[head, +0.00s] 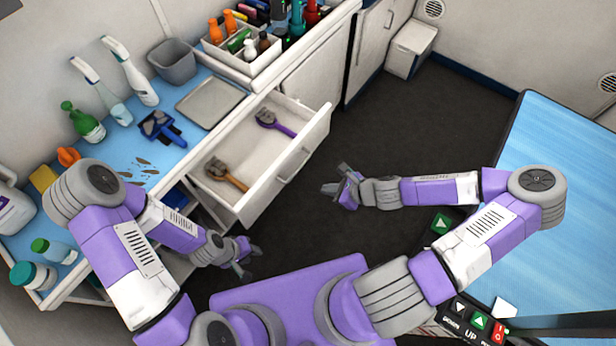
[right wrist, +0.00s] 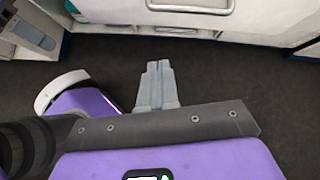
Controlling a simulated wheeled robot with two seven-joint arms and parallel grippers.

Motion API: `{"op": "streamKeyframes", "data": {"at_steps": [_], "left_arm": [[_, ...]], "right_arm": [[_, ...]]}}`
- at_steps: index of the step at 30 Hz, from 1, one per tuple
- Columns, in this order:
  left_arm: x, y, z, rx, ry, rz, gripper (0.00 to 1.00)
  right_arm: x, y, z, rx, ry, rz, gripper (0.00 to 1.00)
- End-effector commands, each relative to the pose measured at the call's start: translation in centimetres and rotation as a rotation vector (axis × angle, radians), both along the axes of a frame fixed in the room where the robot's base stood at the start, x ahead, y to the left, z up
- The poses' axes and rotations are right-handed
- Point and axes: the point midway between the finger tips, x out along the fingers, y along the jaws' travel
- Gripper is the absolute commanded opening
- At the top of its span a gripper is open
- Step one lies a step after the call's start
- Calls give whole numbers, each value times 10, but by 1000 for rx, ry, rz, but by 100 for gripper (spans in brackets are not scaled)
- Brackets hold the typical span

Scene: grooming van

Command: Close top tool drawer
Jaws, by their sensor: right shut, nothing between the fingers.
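The top tool drawer (head: 290,160) stands pulled out from the counter cabinet, its white front and handle (head: 292,165) facing the open floor. A purple-handled brush (head: 275,123) and a wooden-handled brush (head: 226,175) lie inside it. My right gripper (head: 328,188) is shut and empty, in front of the drawer and apart from it. Its closed fingers (right wrist: 155,78) show in the right wrist view, with a white front and handle (right wrist: 190,6) beyond them. My left gripper (head: 250,264) is below the drawer's near corner; whether its fingers are apart is unclear.
The blue counter (head: 140,170) holds spray bottles, a metal tray (head: 210,101), a grey bin (head: 173,62) and a bottle caddy (head: 243,60). A blue-topped table (head: 560,200) stands at right. A white bin (head: 411,48) is at the back. Dark floor (head: 400,130) lies clear between.

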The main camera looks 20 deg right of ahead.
Motion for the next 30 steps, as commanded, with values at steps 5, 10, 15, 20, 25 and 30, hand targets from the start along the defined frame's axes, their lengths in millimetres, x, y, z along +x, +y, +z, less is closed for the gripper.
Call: {"op": "streamKeyframes", "data": {"at_steps": [5, 10, 15, 20, 25, 30], "left_arm": [[0, 0, -11, 0, 0, 0, 36], [0, 0, -16, 0, 0, 0, 36], [0, 0, -30, 0, -1, 0, 36], [0, 0, -45, 0, 0, 0, 36], [0, 0, -58, 0, 0, 0, 36], [0, 0, -62, 0, 0, 0, 36]], "right_arm": [[7, -28, 4, 80, 29, -171, 0], [13, -29, 0, 101, 35, -206, 0], [30, -15, -19, 102, 32, -201, 0], [50, 3, -44, 102, 35, -201, 0], [71, 19, -63, 98, 33, -199, 0], [89, 32, -55, 95, 32, -201, 0]]}}
